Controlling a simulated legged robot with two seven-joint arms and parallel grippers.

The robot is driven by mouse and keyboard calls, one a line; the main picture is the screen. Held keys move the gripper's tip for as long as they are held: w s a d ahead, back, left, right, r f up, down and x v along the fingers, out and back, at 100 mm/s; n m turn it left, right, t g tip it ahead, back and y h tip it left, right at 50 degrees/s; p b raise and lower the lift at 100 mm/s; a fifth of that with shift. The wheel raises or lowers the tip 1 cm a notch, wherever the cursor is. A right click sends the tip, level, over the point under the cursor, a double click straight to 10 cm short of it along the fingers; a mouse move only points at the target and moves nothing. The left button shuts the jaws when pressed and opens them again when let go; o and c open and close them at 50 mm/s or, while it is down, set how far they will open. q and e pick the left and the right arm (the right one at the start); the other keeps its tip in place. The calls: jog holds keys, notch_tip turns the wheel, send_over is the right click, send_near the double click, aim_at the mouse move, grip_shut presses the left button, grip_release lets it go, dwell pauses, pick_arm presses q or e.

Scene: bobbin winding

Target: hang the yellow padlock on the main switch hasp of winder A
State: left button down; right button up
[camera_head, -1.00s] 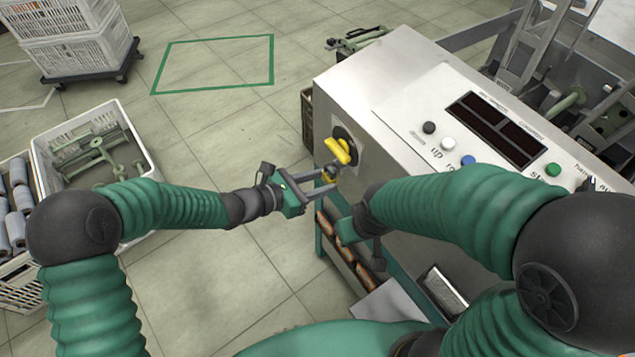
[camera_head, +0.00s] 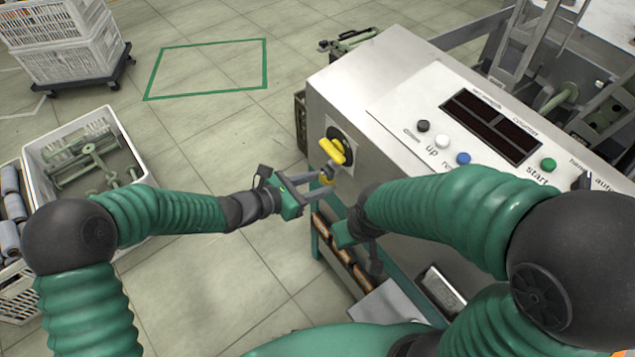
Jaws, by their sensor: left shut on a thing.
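The main switch of the winder has a yellow handle (camera_head: 331,148) on a dark round plate, on the end face of the metal cabinet (camera_head: 318,110). A small grey hasp (camera_head: 334,168) shows just below the handle. My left gripper (camera_head: 325,180) is shut on the yellow padlock (camera_head: 326,178), which is mostly hidden by the fingers. The padlock is right below the hasp; I cannot tell whether its shackle is through it. My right gripper (camera_head: 347,232) is low in front of the cabinet, beside the left one. Its fingers are not clear enough to tell their state.
The control panel (camera_head: 440,110) with several buttons and dark displays is on top of the cabinet. A shelf (camera_head: 345,262) with copper-coloured bobbins is below. White crates (camera_head: 60,160) stand on the floor at left. A green floor outline (camera_head: 205,43) encloses free room.

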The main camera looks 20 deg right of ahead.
pick_arm(q)
jog(key=shift+f, duration=0.1)
jog(key=c, duration=0.8)
grip_release()
jog(key=shift+p+v, duration=1.5)
jog(key=shift+v, duration=6.85)
